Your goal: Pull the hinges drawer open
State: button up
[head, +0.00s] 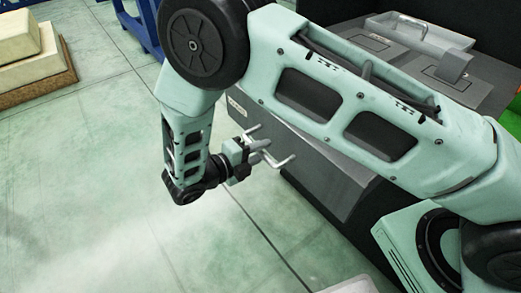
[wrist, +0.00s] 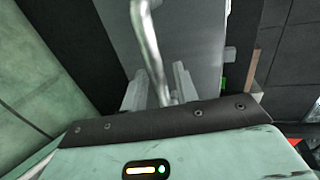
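A grey drawer unit (head: 318,172) stands behind and below my arm in the head view. A small pale label (head: 237,106) sits at its left end, too small to read. In the wrist view, a light grey drawer front (wrist: 197,42) carries a bent silver bar handle (wrist: 149,45). My gripper (head: 266,147) is at the drawer front, its fingers spread apart. In the wrist view, the lower handle runs down between the two fingers of my gripper (wrist: 160,90). I cannot tell whether either finger touches it. My arm hides much of the drawer unit.
A grey box with a handle (head: 425,40) sits on the unit's top at the back right. Pale blocks on a brown board (head: 35,55) and a blue frame (head: 140,25) stand at the far left. The green tiled floor (head: 110,190) is clear on the left.

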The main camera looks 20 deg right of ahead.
dwell(0.4)
jog(key=v, duration=1.7)
jog(key=shift+a, duration=0.2)
jog(key=s+d+r+m+g+y, duration=0.3)
jog(key=s+d+r+m+y, duration=0.45)
jog(key=m, duration=0.85)
jog(key=s+d+r+m+g+y, duration=0.2)
jog(key=s+d+r+m+y, duration=0.55)
jog(key=m, duration=0.85)
notch_tip(320, 180, up, 16)
jog(key=p, duration=1.7)
jog(key=shift+s+d, duration=0.2)
jog(key=shift+d, duration=0.15)
